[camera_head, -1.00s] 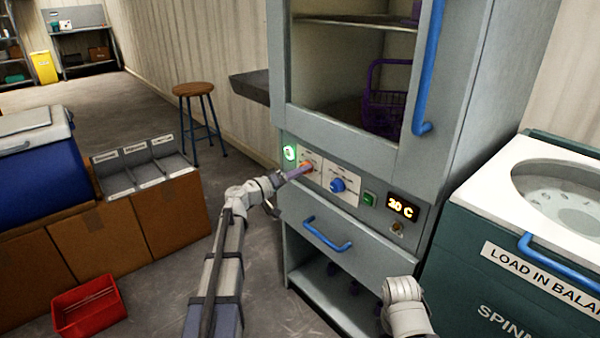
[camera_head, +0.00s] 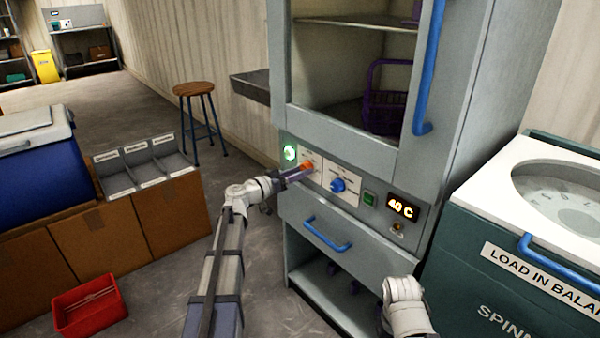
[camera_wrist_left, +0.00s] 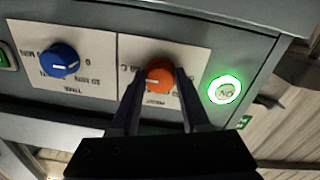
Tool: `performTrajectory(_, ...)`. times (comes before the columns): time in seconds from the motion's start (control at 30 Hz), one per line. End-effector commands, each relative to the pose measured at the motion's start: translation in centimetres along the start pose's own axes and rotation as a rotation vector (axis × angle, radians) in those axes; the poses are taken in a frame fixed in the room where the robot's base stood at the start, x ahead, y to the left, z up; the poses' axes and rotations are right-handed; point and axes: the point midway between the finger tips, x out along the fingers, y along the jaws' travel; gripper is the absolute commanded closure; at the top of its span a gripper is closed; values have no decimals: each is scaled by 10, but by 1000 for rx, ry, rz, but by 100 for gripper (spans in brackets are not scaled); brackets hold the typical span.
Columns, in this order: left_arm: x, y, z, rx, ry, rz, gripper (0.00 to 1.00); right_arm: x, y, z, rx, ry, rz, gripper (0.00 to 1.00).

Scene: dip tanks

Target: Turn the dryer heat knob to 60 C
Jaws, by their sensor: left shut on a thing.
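The orange heat knob (camera_wrist_left: 160,76) is on the dryer's front panel, on a white label plate. It also shows in the head view (camera_head: 307,166). My left gripper (camera_head: 298,172) is shut on the knob, with one finger at each side of it in the left wrist view (camera_wrist_left: 160,92). The dryer's display (camera_head: 403,208) reads 40 C. The dryer (camera_head: 400,165) stands upright in front of me. Only part of my right arm shows at the bottom of the head view; its fingers are hidden.
The blue time knob (camera_head: 338,185) sits right of the heat knob. A lit green ON button (camera_head: 290,153) is to its left. A blue drawer handle (camera_head: 327,234) is below. A spinner (camera_head: 520,240) stands at right, a red bin (camera_head: 90,305) at left.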

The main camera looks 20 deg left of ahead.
Motion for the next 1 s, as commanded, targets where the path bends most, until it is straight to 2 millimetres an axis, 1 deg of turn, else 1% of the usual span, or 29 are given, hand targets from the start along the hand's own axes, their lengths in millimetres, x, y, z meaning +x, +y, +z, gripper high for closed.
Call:
performTrajectory(0.43,-1,1,2,12,-5,2,100,0,0,0,0,0,0,50)
performTrajectory(0.47,-1,1,2,11,-4,2,51,0,0,0,0,0,0,50)
performTrajectory(0.5,-1,1,2,11,-4,2,46,0,0,0,0,0,0,50)
performTrajectory(0.7,0,1,1,9,-2,1,24,0,0,0,0,0,0,50)
performTrajectory(0.93,0,0,0,8,-1,0,24,0,0,0,0,0,0,50)
performTrajectory(1.0,-4,0,0,8,-1,0,24,0,0,0,0,0,0,50)
